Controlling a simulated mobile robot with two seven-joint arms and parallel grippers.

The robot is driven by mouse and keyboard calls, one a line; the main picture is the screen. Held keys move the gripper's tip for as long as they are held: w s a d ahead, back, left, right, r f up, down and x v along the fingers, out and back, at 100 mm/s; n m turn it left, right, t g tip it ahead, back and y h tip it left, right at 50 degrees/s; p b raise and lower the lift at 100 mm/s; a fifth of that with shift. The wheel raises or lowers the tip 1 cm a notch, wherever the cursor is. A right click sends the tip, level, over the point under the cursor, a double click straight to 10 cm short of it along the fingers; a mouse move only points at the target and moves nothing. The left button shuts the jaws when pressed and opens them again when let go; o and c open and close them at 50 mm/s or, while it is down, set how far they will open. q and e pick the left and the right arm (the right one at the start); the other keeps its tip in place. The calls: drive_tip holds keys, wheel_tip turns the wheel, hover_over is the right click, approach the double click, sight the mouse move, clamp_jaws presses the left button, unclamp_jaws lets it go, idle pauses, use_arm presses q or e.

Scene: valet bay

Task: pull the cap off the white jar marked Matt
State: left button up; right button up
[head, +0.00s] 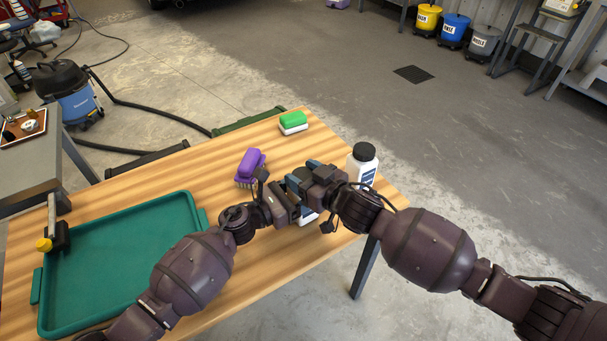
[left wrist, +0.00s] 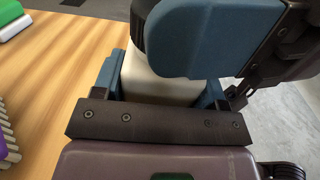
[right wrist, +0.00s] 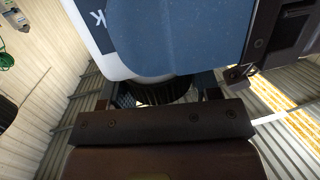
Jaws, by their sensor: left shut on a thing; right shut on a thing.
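A white jar (head: 308,217) is mostly hidden between my two grippers over the table's right part. My left gripper (head: 297,190) is shut on its white body, which also shows in the left wrist view (left wrist: 155,86). My right gripper (head: 318,178) is shut on its dark ribbed cap (right wrist: 165,92). In the left wrist view the cap (left wrist: 139,22) is partly behind a blue finger. Cap and body look together; I cannot tell of a gap. The jar's dark blue label (right wrist: 95,22) shows a letter like K; the rest is hidden.
A second white jar (head: 353,170) with a black cap stands close behind my right gripper. A purple brush (head: 251,165) and a green-and-white block (head: 293,122) are on the wooden table (head: 200,165). A green tray (head: 120,265) fills its left part. Clear wood lies below my left gripper.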

sight(304, 175)
drive_tip(key=shift+r, duration=0.25)
drive_tip(key=shift+r, duration=0.7)
drive_tip(key=shift+r, duration=0.1)
drive_tip(key=shift+r, duration=1.95)
use_arm(q)
drive_tip(key=o, duration=1.4)
drive_tip(key=shift+c, duration=0.2)
